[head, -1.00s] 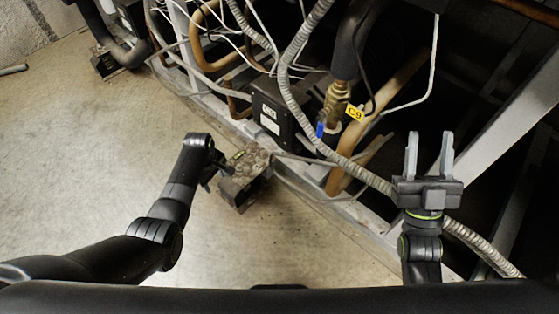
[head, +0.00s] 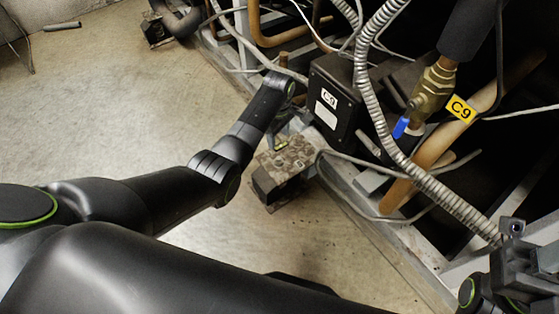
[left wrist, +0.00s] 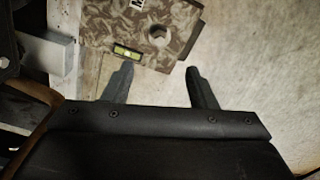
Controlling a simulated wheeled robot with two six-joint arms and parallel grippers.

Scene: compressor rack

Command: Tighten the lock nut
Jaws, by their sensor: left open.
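A brown, mottled metal block (head: 287,165) stands on the floor beside the frame rail. The left wrist view shows its top face (left wrist: 130,25) with a small green spirit level (left wrist: 126,52) and a round dark opening (left wrist: 159,36). I cannot make out a lock nut for certain. My left gripper (left wrist: 160,72) is open and empty, its fingertips near the block's edge in that view; whether they touch it is unclear. In the head view it is mostly hidden behind my left wrist. My right gripper (head: 510,255) is at the lower right, its jaw opening unclear.
A ribbed conduit (head: 395,150), a brass valve with a blue handle (head: 428,92) and copper pipes (head: 420,180) crowd the right. Open concrete floor (head: 120,110) lies to the left.

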